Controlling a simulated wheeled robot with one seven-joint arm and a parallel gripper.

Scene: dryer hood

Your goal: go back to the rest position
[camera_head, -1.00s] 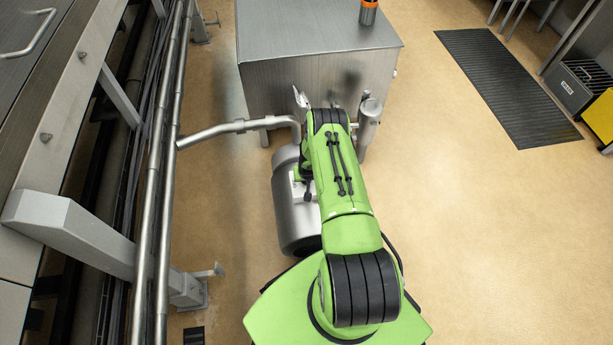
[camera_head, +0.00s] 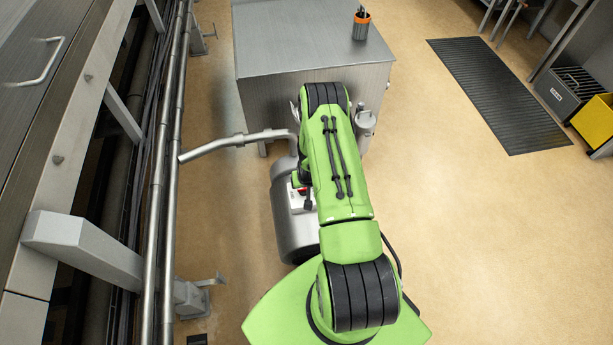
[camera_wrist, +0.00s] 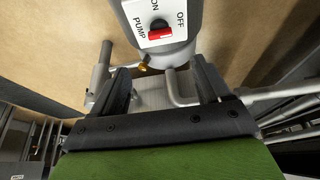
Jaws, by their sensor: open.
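My gripper (camera_wrist: 164,82) shows in the wrist view with its two dark fingers apart and nothing held between them. Just beyond the fingers is the grey pump body (camera_wrist: 178,55), with a white switch plate (camera_wrist: 172,32) marked PUMP, ON and OFF. The fingers look apart from the switch. In the head view my green arm reaches over the pump (camera_head: 297,238), and the white plate (camera_head: 300,203) shows left of the arm. The gripper is mostly hidden there behind the arm.
A metal cabinet (camera_head: 300,45) stands ahead with an orange-rimmed cup (camera_head: 361,27) on top. A bent pipe (camera_head: 235,142) runs from the pump to the rails (camera_head: 165,160) at left. Open floor (camera_head: 460,230) lies right, with a dark mat (camera_head: 497,92) beyond.

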